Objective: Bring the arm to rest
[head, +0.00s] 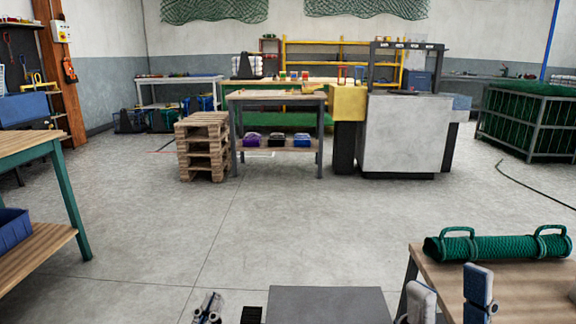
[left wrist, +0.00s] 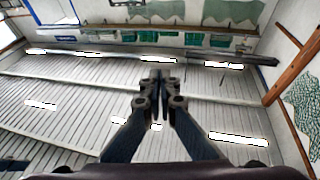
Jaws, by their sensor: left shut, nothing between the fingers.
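My left gripper (head: 208,308) shows at the bottom edge of the head view, left of centre, low over the floor and apart from any object. In the left wrist view its fingers (left wrist: 158,80) point up toward the ceiling and meet at the tips, with nothing between them. My right gripper (head: 449,288) is at the bottom right of the head view, in front of the near wooden table. Its two fingers stand well apart, with nothing seen between them. The rest of both arms is mostly out of view.
A rolled green net with handles (head: 495,247) lies on the near right table (head: 440,272). A green-legged table (head: 66,190) with a blue bin (head: 12,232) stands at left. Pallets (head: 203,148), a workbench (head: 277,97) and a grey machine (head: 405,135) stand farther back. The middle floor is clear.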

